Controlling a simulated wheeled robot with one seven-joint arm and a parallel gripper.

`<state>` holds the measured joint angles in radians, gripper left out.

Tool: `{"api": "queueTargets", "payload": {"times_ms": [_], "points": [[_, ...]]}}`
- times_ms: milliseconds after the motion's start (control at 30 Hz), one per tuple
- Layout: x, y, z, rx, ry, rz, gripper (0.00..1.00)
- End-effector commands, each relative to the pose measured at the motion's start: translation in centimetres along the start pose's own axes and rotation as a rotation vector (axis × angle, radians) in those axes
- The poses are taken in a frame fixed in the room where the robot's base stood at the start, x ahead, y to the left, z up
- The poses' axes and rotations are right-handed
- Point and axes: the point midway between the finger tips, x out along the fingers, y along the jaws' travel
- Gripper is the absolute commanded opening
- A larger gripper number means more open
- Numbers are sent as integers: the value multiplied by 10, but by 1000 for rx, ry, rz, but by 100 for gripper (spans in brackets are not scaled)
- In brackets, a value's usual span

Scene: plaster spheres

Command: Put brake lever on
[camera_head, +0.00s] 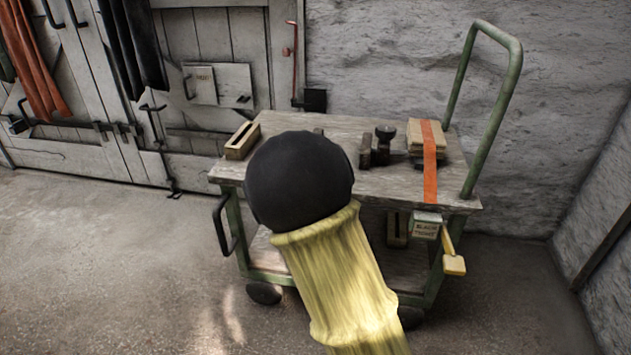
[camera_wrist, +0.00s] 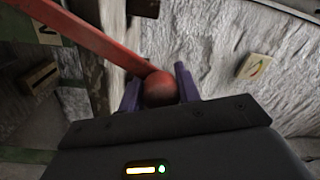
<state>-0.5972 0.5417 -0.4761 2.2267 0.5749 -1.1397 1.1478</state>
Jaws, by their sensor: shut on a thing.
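In the wrist view, a red lever (camera_wrist: 98,40) runs down from the upper left to a round red knob (camera_wrist: 160,88). My gripper (camera_wrist: 160,85) has its two purple fingers on either side of the knob and is shut on it. The lever appears to be the brake lever; no label on it shows. In the head view, my yellow-sleeved arm and its black round joint cover the middle of the cart (camera_head: 345,135). My gripper and the held lever are hidden there.
The cart has a green push handle (camera_head: 497,95) at right and a yellow-ended part (camera_head: 454,265) below it. A strapped stack (camera_head: 425,140), a dark fitting (camera_head: 384,145) and a wooden box (camera_head: 242,141) stand on top. A rough wall (camera_head: 400,60) is behind. Floor at left is clear.

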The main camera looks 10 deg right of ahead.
Motion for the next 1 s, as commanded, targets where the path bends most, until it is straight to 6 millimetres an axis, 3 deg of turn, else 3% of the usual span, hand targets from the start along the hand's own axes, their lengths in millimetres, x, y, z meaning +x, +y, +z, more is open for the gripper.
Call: {"api": "queueTargets", "payload": {"times_ms": [633,667,733,1000], "points": [[-1,7,-2,55,-6,0,0],[-1,7,-2,55,-6,0,39],[-1,7,-2,54,-5,0,52],[-1,8,-4,53,-1,1,52]]}}
